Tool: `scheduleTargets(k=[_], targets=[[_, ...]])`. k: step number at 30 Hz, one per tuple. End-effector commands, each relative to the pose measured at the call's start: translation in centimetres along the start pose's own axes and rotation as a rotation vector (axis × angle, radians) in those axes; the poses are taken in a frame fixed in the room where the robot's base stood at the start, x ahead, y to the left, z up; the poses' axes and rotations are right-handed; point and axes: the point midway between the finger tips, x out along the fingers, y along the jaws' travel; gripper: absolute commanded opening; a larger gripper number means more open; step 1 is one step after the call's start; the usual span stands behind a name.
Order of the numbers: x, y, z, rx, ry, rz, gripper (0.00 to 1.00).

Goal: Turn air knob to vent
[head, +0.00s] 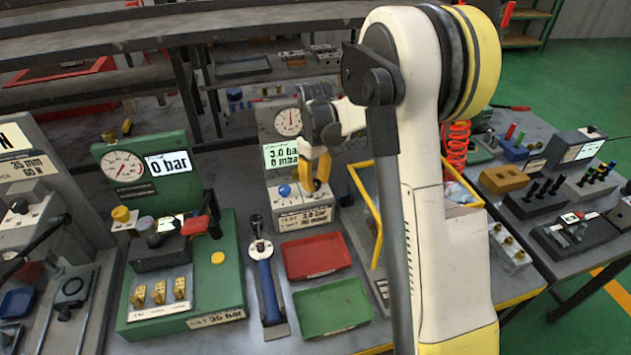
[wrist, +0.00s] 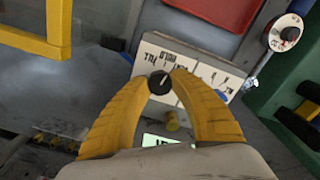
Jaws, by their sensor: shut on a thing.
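The air knob (wrist: 159,83) is a small black round knob with a pale pointer line, on a white sloping label panel (wrist: 187,58) in the wrist view. The panel lettering is upside down there and too small to read surely. My gripper (wrist: 161,78) has its two yellow fingers closed around the knob, one on each side. The unit carries a round gauge (head: 288,122) and a display (head: 281,155) reading about 3.0 bar and 0 mbar.
A blue knob (head: 284,190) sits left of my fingers. A yellow frame (head: 367,211) stands close on the right. Red (head: 316,256) and green (head: 333,307) trays and a blue-handled tool (head: 268,287) lie in front. A green gauge station (head: 187,280) stands left.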

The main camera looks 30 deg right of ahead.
Motion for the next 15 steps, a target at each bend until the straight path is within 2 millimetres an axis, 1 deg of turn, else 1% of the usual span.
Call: scheduleTargets(k=[15], targets=[[-0.05,0.0,-0.03,0.424,0.0,0.0,0.0]])
